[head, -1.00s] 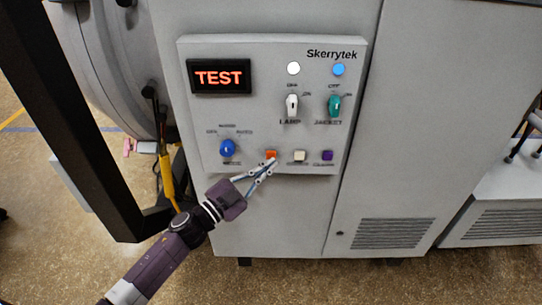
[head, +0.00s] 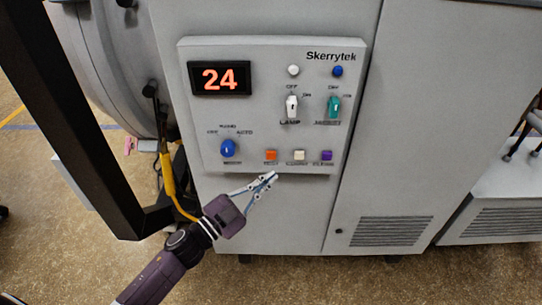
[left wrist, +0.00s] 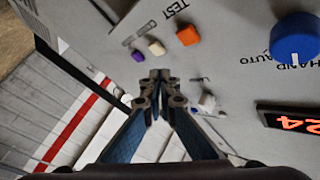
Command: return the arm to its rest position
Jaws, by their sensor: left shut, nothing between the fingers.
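My left gripper (head: 272,177) is shut and empty in the head view, just below the lower edge of the control panel (head: 270,60). Its closed fingertips also show in the left wrist view (left wrist: 160,76). It is close to the orange button (head: 271,155), which stands uncovered above the fingertips. The orange button also shows in the left wrist view (left wrist: 187,34). My left arm comes in from the lower left. My right gripper is not in view.
The panel carries a display (head: 220,78) reading 24, a blue knob (head: 228,148), a white switch (head: 292,105), a green switch (head: 334,106), a white button (head: 299,155) and a purple button (head: 326,155). A yellow cable (head: 168,180) hangs left of the cabinet, beside a black post (head: 85,120).

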